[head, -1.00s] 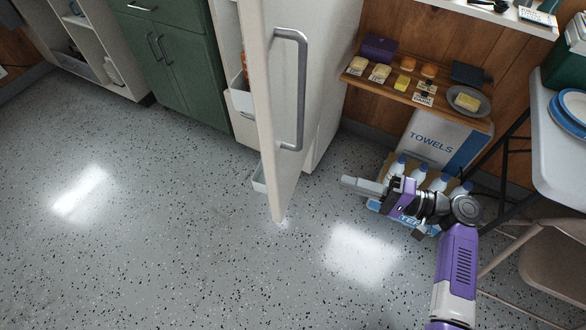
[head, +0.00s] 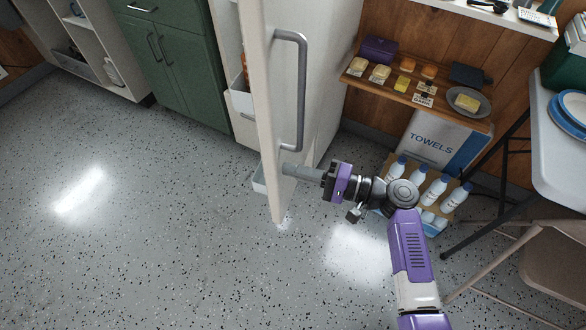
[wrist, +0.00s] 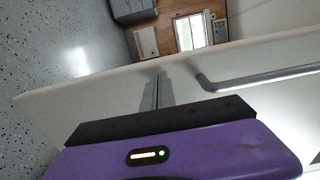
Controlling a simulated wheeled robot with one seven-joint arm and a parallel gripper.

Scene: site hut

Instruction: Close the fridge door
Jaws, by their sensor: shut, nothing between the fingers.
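The white fridge door (head: 264,120) stands open, swung out from the fridge body (head: 325,70), with its long grey handle (head: 303,90) on the side facing my arm. My gripper (head: 284,170) is shut and empty, its fingertips at the handle side of the door, below the handle. In the wrist view the fingers (wrist: 157,80) point at the door's face (wrist: 110,88), and the handle (wrist: 250,78) runs to their right. I cannot tell for sure whether the tips touch the door. White door bins (head: 240,100) show on the door's inner side.
Green cabinets (head: 170,60) stand left of the fridge. To the right are a wooden shelf (head: 398,92) with food, a towels box (head: 435,140), a crate of bottles (head: 420,190) and a folding chair (head: 525,235). The speckled floor (head: 150,220) left of the door is clear.

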